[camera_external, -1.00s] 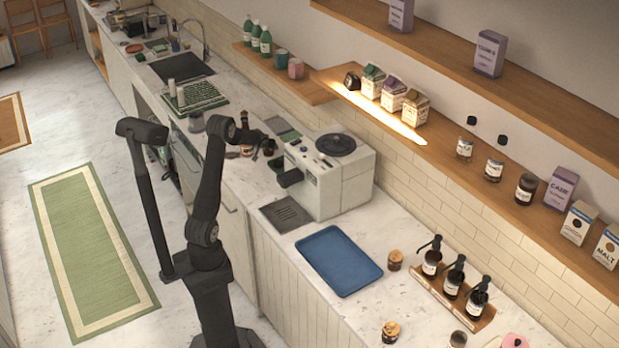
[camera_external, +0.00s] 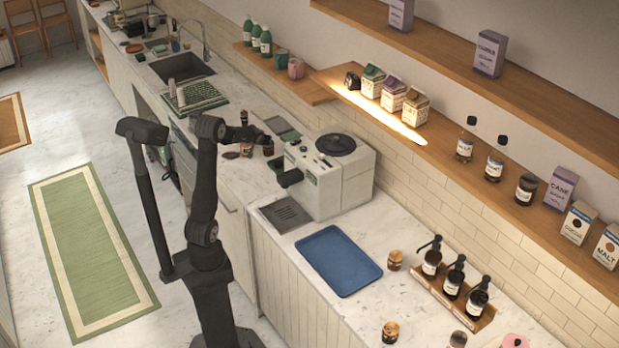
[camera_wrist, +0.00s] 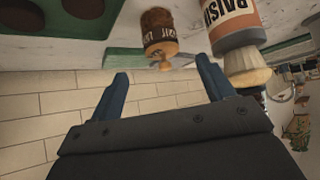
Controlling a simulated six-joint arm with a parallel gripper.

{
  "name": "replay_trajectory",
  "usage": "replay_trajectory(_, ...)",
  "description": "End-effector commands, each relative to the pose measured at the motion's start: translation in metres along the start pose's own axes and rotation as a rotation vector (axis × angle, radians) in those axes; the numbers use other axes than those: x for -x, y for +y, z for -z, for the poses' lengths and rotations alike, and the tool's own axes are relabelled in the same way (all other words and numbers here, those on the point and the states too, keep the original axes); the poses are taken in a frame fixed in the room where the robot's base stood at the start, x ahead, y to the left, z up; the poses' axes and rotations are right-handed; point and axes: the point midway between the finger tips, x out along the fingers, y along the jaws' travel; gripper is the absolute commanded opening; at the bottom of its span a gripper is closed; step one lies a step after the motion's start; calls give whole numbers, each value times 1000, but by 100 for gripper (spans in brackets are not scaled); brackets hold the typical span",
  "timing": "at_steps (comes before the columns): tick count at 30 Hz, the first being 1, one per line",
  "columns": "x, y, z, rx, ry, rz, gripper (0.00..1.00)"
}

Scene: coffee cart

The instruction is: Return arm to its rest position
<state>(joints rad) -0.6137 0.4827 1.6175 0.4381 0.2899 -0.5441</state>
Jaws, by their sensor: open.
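My arm stands upright at the front of the counter in the external view, its forearm folded forward over the counter edge. My gripper (camera_external: 256,136) is at the end of the dark wrist, left of the coffee machine, above the counter. In the wrist view my gripper (camera_wrist: 165,88) shows two blue fingers spread apart with nothing between them. A brown-labelled jar (camera_wrist: 158,27) with a wooden knob and a jar marked "RAISI" (camera_wrist: 232,22) appear beyond the fingertips. Neither is held.
The coffee machine (camera_external: 328,185) stands right of my gripper, with a blue tray (camera_external: 338,260) in front. Small jars (camera_external: 246,150) sit on the counter below my gripper. A wall shelf (camera_external: 450,140) holds cartons and bottles.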

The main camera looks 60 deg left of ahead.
Motion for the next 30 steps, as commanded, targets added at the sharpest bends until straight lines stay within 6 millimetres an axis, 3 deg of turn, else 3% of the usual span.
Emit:
replay_trajectory(8,-14,0,0,-1,-1,0,74)
replay_trajectory(24,-95,0,-1,-1,-2,0,74)
replay_trajectory(30,-116,0,0,0,0,0,74)
